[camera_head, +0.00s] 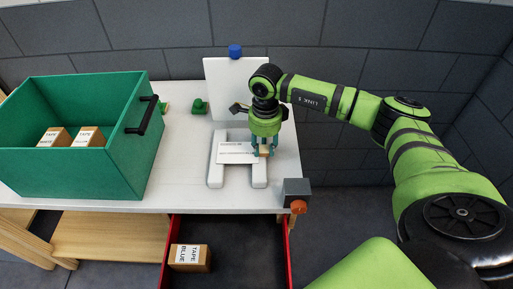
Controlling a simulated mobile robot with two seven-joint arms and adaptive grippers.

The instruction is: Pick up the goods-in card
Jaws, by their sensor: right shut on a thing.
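The goods-in card (236,154) is a white card with small dark print, in the middle of the white table. It spans a white H-shaped holder (216,174); I cannot tell whether it touches the holder or is slightly above it. My right gripper (263,149) points down at the card's right end and is shut on it, with a small tan piece showing between the fingertips. The gripper hides part of that end. My left gripper is not in view.
A green box (152,131) with a black handle holds two tape cartons (89,137) at left. A white panel (228,80) with a blue knob stands behind the card. A red-sided drawer (167,255) below holds a tape carton (190,258). A grey block (296,188) sits at the front right corner.

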